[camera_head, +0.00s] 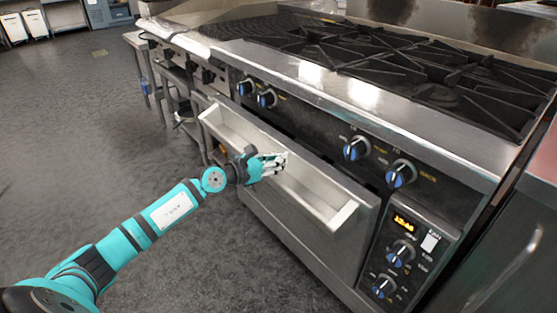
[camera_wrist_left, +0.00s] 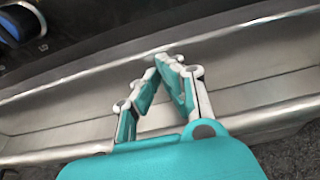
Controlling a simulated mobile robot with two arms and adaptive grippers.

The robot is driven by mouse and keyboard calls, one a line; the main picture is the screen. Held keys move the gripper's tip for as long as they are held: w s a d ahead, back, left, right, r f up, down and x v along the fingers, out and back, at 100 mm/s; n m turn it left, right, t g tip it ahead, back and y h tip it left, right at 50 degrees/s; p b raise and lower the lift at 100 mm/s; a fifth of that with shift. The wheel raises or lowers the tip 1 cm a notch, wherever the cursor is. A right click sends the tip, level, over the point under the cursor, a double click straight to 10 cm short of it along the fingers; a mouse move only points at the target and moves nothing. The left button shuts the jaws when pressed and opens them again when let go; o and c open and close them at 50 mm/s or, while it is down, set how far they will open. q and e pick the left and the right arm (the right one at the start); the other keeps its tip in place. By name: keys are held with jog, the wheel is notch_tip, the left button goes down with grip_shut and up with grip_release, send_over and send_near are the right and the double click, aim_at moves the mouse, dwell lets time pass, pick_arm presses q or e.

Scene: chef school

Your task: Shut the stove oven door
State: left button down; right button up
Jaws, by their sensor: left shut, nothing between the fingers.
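The stove (camera_head: 300,75) is a long steel range with black burner grates. Its oven door (camera_head: 300,230) is a steel front panel with a pale trough-like handle (camera_head: 320,203) along its top edge. The door's top appears to stand slightly out from the dark control panel, but the exact gap is hard to judge. My left gripper (camera_head: 281,160) is shut and empty at the middle of the handle. In the left wrist view its fingertips (camera_wrist_left: 170,60) reach over the handle trough (camera_wrist_left: 245,85); contact is unclear. My right gripper is not in view.
Blue knobs (camera_head: 356,148) line the control panel above the door. An oven control box (camera_head: 408,240) with a lit display is right of the door. A steel cabinet (camera_head: 515,245) stands at far right. The grey floor (camera_head: 75,150) at left is clear.

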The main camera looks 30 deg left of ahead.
aim_at(293, 150)
pick_arm(q)
jog(key=shift+w, duration=0.1)
jog(key=shift+w+d+r, duration=0.1)
jog(key=shift+w+r, duration=0.15)
jog(key=shift+w, duration=0.05)
jog(key=w, duration=0.1)
jog(key=w+d, duration=0.1)
jog(key=w+p, duration=0.1)
jog(key=w, duration=0.1)
jog(key=shift+w+d+r, duration=0.1)
jog(key=shift+d+r, duration=0.1)
jog(key=shift+d, duration=0.2)
jog(key=shift+w+d+r, duration=0.1)
jog(key=shift+w+r, duration=0.15)
jog(key=shift+w, duration=0.15)
